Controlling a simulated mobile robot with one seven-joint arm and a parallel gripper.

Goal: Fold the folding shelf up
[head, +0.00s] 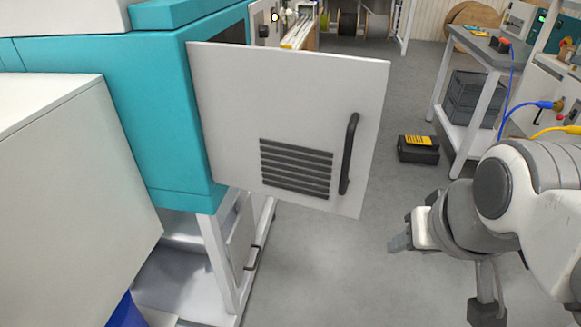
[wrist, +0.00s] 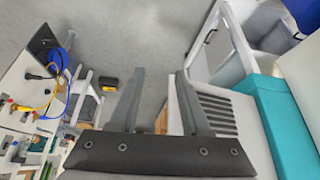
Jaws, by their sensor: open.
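I cannot clearly pick out the folding shelf. Under the teal cabinet (head: 170,110) stands a white frame (head: 213,255); a pale panel with a small dark handle (head: 257,258) shows at its side, but I cannot tell whether this is the shelf. A white door (head: 290,95) with a black handle (head: 349,153) and dark vent slats stands open on the cabinet. My gripper (head: 400,242) is to the right of the door, apart from it, over open floor. In the wrist view my gripper (wrist: 158,92) has its fingers apart and nothing between them.
A black and yellow case (head: 418,149) lies on the floor beyond my gripper. A grey-topped bench (head: 478,42) stands at the right, with dark crates (head: 470,92) on its lower level and blue and yellow cables nearby. A white box-like surface (head: 75,175) fills the left foreground. Middle floor is clear.

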